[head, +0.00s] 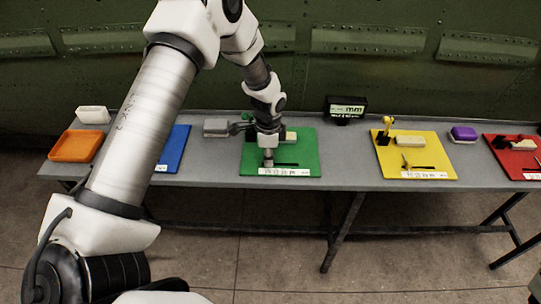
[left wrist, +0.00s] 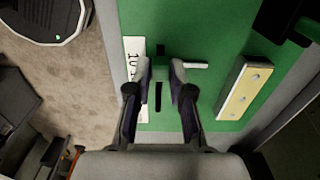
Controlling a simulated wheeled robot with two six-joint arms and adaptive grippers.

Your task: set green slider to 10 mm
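The green board (head: 310,150) lies on the bench with a white scale (head: 284,172) along its front edge and a dark slot. My left gripper (head: 268,160) points down at the left part of this slot. In the left wrist view its two fingers (left wrist: 160,72) are partly closed on either side of a small green slider (left wrist: 160,75) and seem to touch it. The dark slot (left wrist: 158,97) shows beyond the slider. The scale also shows in the left wrist view (left wrist: 134,60), partly hidden by a finger; its exact reading is unclear. My right gripper is out of view.
A cream block (left wrist: 244,90) lies on the green board beside the slot. A black display (head: 345,108) reading mm stands behind. The yellow board (head: 440,165) and red board (head: 520,160) are to the right, the blue board (head: 175,150) to the left. An orange tray (head: 77,146) is further left.

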